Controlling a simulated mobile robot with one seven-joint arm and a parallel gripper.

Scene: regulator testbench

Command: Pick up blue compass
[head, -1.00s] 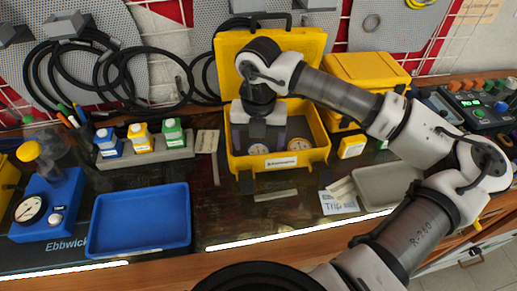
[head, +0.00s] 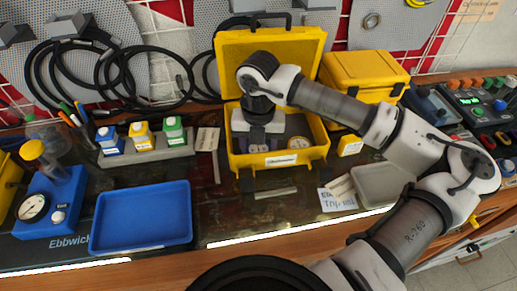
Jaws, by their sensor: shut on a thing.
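The open yellow case (head: 233,160) stands at the back middle of the bench with its lid raised. My gripper (head: 259,147) reaches down inside its left half. It is shut on a round-dialled item there, mostly hidden behind the gripper; bluish-purple bits show around the fingertips. I cannot make out whether this item is the blue compass. A second round dial (head: 298,143) with a pale face lies in the right half of the case, apart from the gripper. No other blue compass can be made out.
A blue tray (head: 143,228) sits empty at front left, beside a blue gauge stand (head: 62,200). A closed yellow case (head: 365,73) and a grey tray (head: 380,186) are at right.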

